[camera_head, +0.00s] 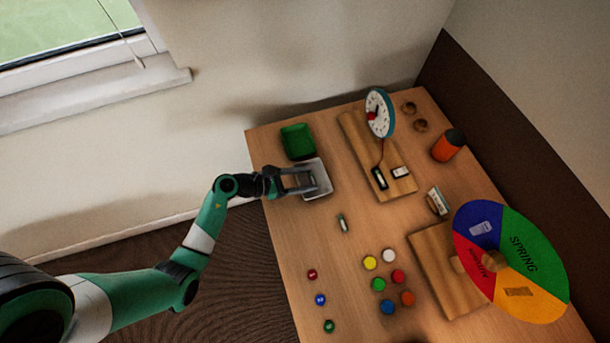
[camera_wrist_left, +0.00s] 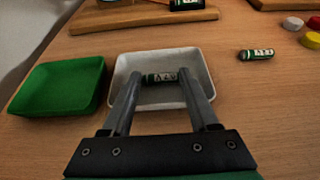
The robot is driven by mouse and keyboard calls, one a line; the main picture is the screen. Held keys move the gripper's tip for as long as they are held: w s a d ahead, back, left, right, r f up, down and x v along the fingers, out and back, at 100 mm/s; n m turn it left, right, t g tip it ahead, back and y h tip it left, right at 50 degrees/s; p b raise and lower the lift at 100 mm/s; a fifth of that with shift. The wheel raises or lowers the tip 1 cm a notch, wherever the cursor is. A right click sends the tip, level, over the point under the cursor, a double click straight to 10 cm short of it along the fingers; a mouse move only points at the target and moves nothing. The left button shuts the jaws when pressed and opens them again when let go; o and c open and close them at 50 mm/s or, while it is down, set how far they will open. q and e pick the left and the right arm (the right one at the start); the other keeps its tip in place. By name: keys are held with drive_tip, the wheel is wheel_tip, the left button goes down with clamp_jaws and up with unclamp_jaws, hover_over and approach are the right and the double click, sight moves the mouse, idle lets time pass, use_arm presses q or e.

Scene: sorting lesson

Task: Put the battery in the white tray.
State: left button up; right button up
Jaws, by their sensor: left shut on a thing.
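The white tray (camera_head: 325,185) lies near the table's left edge; in the left wrist view (camera_wrist_left: 160,99) it is around the fingertips. My left gripper (camera_head: 312,180) reaches over it from the left. In the left wrist view the gripper (camera_wrist_left: 160,80) is shut on a green and white battery (camera_wrist_left: 160,77), held crosswise between its fingertips within the tray's outline. I cannot tell whether the battery touches the tray floor. A second, similar battery (camera_wrist_left: 257,54) lies on the table to the right of the tray; it also shows in the head view (camera_head: 343,224). My right gripper is not in view.
A green tray (camera_head: 298,142) stands beside the white one. A board with a clock (camera_head: 379,113) is behind. Coloured counters (camera_head: 388,284) and a season wheel (camera_head: 510,262) are to the right and front. The wood between the second battery and the counters is clear.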

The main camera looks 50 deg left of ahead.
use_arm(q)
drive_tip(key=o, duration=1.3)
drive_tip(key=shift+r, duration=0.25)
drive_tip(key=p+v, duration=0.4)
drive_tip(key=v, duration=0.7)
drive_tip(key=shift+s+a, duration=0.1)
drive_tip(key=shift+a, duration=0.1)
drive_tip(key=shift+s+r, duration=0.1)
drive_tip(key=shift+s, duration=0.2)
